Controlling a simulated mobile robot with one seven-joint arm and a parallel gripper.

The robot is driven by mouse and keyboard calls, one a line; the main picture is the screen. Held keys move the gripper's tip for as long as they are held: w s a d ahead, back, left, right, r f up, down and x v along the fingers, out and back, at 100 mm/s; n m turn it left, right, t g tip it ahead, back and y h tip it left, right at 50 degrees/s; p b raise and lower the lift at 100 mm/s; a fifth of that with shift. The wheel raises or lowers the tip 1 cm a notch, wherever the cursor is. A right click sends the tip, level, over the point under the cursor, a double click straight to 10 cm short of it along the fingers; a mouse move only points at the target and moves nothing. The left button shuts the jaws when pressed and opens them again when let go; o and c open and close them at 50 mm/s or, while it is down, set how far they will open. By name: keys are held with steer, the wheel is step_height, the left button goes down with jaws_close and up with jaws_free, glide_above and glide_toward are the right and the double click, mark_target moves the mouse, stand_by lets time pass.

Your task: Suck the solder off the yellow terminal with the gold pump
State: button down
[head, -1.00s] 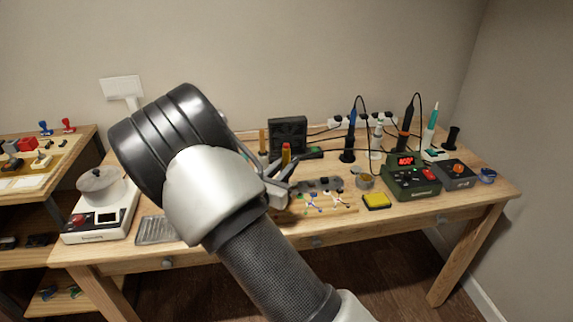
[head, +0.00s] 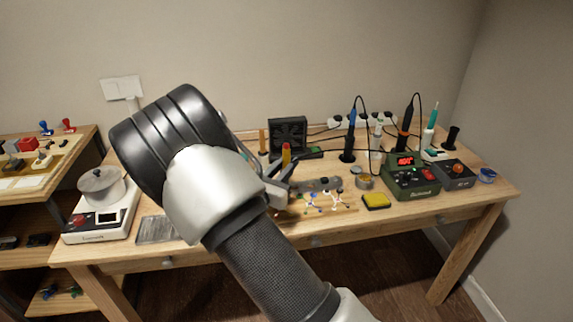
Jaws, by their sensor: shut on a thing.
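My gripper (head: 278,184) is over the middle of the workbench, partly hidden behind my own arm. It is shut on what looks like the gold pump (head: 286,157), a gold-yellow upright body with a red top. The pump's lower end is hidden by the fingers. Just right of the gripper, a board with small coloured wires and parts (head: 325,200) lies near the bench's front. The yellow terminal is too small to tell apart there, and I cannot tell whether the pump touches anything.
A dark fan box (head: 288,133) stands behind the gripper. To the right are a yellow sponge (head: 376,200), a round tin (head: 365,182), a green soldering station (head: 411,180) and upright irons with cables (head: 348,140). A scale with a pot (head: 100,208) stands left.

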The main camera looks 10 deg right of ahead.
mark_target(285, 149)
steer(key=shift+f, duration=0.2)
steer(key=shift+f+b, duration=0.3)
steer(key=shift+f, duration=0.05)
steer(key=shift+f, duration=0.15)
stand_by(0.5)
steer(key=shift+p, duration=0.5)
stand_by(2.5)
steer(key=shift+f, duration=0.2)
stand_by(0.6)
steer(key=shift+r, duration=0.15)
step_height(285, 149, up, 7)
steer(key=p, duration=0.5)
steer(key=shift+p, duration=0.4)
steer(key=shift+d, duration=0.1)
